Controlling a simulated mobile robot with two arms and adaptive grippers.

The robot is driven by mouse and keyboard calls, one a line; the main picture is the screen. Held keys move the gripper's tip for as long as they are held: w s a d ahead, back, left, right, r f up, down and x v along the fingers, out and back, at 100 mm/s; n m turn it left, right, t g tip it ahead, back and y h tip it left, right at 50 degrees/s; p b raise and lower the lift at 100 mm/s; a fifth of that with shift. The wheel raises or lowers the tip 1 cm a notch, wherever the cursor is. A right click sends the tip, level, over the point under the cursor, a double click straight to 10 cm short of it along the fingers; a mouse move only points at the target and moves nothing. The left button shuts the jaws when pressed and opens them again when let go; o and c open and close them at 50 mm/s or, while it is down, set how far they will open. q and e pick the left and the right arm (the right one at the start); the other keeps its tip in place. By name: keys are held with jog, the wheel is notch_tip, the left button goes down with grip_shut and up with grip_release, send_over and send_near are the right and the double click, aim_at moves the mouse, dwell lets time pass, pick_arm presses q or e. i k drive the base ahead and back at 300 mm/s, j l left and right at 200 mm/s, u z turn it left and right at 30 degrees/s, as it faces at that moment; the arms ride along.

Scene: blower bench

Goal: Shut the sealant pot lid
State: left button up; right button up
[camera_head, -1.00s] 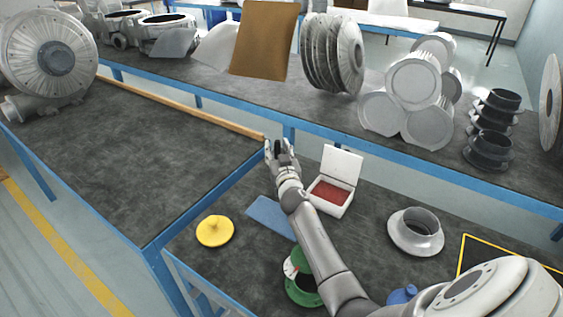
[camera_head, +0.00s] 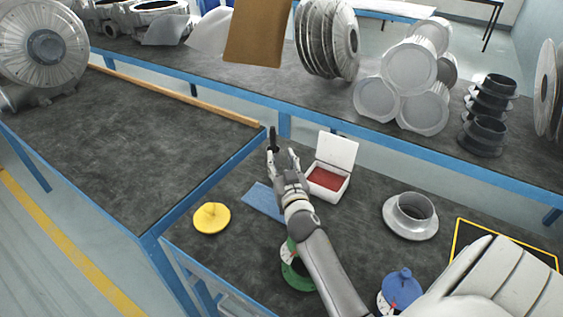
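The sealant pot looks to be the small white box (camera_head: 330,192) with red inside, on the lower bench. Its hinged white lid (camera_head: 337,150) stands open, raised at the back. My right gripper (camera_head: 283,149) is just left of the box and lid, with its fingers spread apart and nothing seen between them. It does not appear to touch the lid, though the exact gap in depth is hard to tell. My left gripper is out of view.
A blue sheet (camera_head: 262,201) and yellow knobbed disc (camera_head: 211,219) lie left of the box. A green ring (camera_head: 291,270) is partly behind my forearm. A grey flanged collar (camera_head: 411,217) and blue-topped part (camera_head: 401,288) are to the right. The blue bench edge (camera_head: 400,146) runs behind.

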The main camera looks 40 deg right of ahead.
aim_at(340, 151)
jog(key=z, duration=1.45)
